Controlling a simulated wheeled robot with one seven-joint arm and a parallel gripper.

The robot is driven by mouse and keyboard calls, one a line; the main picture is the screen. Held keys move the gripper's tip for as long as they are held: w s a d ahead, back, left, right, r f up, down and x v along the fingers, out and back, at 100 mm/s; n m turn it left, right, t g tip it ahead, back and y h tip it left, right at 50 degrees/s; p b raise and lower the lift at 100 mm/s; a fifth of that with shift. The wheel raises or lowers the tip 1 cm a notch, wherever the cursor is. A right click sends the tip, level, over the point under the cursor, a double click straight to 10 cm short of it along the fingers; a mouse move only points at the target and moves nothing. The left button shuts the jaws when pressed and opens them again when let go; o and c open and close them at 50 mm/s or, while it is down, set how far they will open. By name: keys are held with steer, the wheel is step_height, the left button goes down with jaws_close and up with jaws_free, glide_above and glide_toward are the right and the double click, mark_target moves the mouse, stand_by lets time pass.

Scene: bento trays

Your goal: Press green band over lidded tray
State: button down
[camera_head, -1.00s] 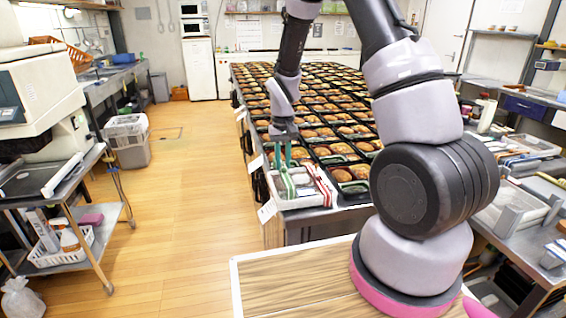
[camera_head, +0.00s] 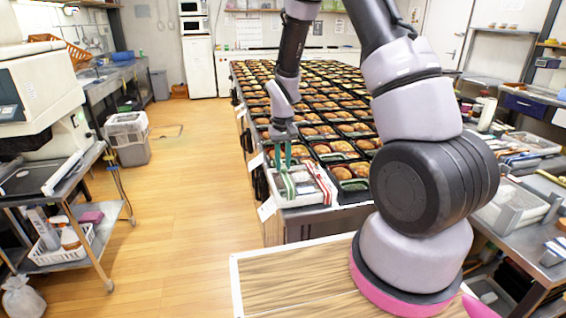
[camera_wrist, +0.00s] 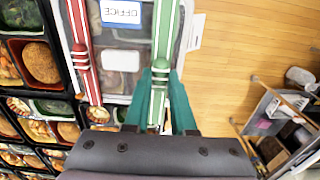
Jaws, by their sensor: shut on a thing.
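The lidded tray (camera_head: 304,200) sits at the near left corner of the long table. In the wrist view its clear lid (camera_wrist: 122,81) carries an upside-down OFFICE label and a blank white label. The green-and-white striped band (camera_wrist: 165,28) runs lengthwise along one side of the lid. A red-and-white band (camera_wrist: 82,52) lies along the other side. My gripper (camera_wrist: 160,78) is shut on the green band, with its teal fingers on either side of a green knob. In the head view my gripper (camera_head: 282,158) points down at the tray. Whether the band grips the tray underneath is hidden.
Rows of filled bento trays (camera_head: 330,132) cover the table behind and beside the lidded tray. A steel side bench (camera_head: 520,190) with containers stands at the right. The wooden floor (camera_head: 190,200) is open on the left, with a shelf cart (camera_head: 75,215) beyond.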

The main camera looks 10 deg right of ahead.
steer(key=shift+f, duration=0.3)
steer(key=shift+f, duration=1.1)
steer(key=shift+f, duration=0.15)
steer(key=shift+c, duration=0.5)
jaws_free()
steer(key=shift+r, duration=4)
